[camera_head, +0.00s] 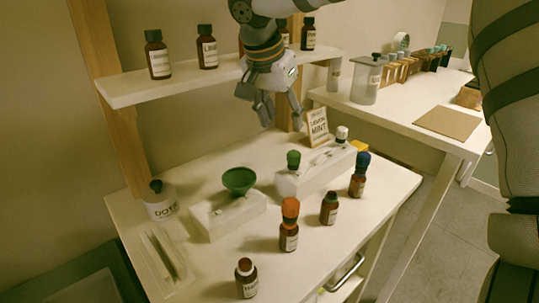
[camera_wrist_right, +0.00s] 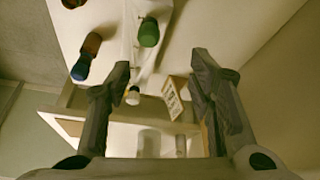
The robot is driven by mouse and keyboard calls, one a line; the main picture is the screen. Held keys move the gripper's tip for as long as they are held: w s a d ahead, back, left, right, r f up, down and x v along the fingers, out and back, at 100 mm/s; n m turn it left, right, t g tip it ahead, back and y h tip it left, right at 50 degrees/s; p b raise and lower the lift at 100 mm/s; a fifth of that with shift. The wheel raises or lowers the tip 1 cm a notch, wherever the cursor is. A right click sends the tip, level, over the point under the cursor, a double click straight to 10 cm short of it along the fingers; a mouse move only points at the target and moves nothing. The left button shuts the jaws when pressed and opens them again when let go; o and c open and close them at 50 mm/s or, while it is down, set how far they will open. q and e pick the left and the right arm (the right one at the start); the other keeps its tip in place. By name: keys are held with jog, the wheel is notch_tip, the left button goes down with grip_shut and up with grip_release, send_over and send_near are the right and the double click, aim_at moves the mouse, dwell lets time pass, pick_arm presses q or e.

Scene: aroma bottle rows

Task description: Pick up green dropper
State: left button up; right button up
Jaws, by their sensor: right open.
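The green dropper (camera_head: 293,158) stands upright in a white holder block (camera_head: 290,183) on the table; only its green bulb shows clearly. In the right wrist view the green dropper (camera_wrist_right: 149,33) lies near the top, beyond the fingertips. My right gripper (camera_head: 281,108) is open and empty, pointing down above and behind the dropper, clear of it. Its two fingers (camera_wrist_right: 163,65) stand wide apart in the wrist view. A white dropper (camera_head: 341,133) stands in the same block, at its far end. My left gripper is not in view.
Bottles with an orange dropper (camera_head: 290,209) and a blue dropper (camera_head: 363,159) stand in front, with a small dark-capped bottle (camera_head: 329,208) between them. A green funnel (camera_head: 239,180) sits left. A mint sign (camera_head: 318,126) stands behind. A shelf (camera_head: 180,82) with bottles is close to my right gripper.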

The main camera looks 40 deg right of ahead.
aim_at(294, 153)
jog(key=x, duration=0.3)
jog(key=s+x, duration=0.1)
jog(key=x, duration=0.2)
jog(key=s+x, duration=0.1)
jog(key=x, duration=0.3)
jog(key=shift+a+f, duration=0.1)
jog(key=shift+f, duration=0.15)
jog(key=shift+w+d+f, duration=0.15)
jog(key=shift+d+f, duration=0.05)
jog(key=shift+f, duration=0.25)
jog(key=shift+r, duration=0.1)
jog(key=c, duration=0.8)
